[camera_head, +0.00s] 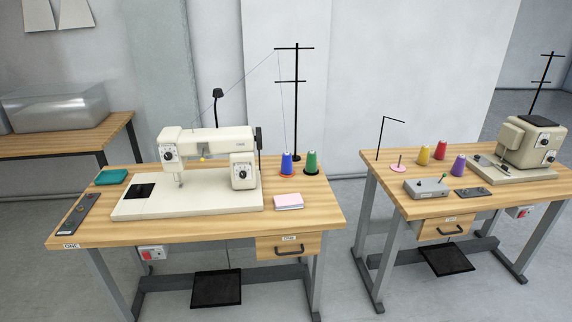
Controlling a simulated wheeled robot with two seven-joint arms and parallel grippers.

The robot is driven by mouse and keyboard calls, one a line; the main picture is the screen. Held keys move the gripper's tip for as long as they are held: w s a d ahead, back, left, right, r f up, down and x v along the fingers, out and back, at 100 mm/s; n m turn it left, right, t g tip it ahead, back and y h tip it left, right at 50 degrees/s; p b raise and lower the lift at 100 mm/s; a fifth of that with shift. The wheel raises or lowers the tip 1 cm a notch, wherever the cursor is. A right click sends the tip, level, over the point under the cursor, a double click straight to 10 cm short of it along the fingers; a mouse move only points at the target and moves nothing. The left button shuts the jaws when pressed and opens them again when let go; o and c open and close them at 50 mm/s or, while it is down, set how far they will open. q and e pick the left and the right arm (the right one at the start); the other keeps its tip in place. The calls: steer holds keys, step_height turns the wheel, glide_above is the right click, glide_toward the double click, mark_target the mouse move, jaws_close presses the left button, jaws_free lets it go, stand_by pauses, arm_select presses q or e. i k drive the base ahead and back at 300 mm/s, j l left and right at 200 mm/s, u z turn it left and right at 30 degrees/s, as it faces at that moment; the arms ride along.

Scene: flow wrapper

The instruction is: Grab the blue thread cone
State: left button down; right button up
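The blue thread cone (287,163) stands upright on the left sewing table (235,228), on an orange-red base at the foot of the black thread stand (296,100). A thin thread runs up from near it to the stand's arm. A green thread cone (311,162) stands close to its right on a dark base. The white sewing machine (210,155) is to its left. Neither of my grippers shows in the head view, and nothing is touching the blue cone.
A teal folded cloth (112,177) and a dark tool strip (79,213) lie at the table's left. A second table (400,202) at right holds yellow, red and purple cones. Floor separates the tables.

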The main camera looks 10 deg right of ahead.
mark_target(287, 168)
steer(key=i+l+z, duration=0.1)
steer(key=l, duration=0.35)
steer(key=i+l+z, duration=0.1)
steer(key=i+l, duration=0.2)
steer(key=l, duration=0.15)
steer(key=i+l+z, duration=0.1)
steer(key=i+l, duration=0.15)
steer(key=l, duration=0.2)
steer(key=i+l, duration=0.25)
steer(key=l, duration=0.15)
steer(key=i+l+z, duration=0.15)
steer(key=l, duration=0.25)
steer(key=i, duration=0.1)
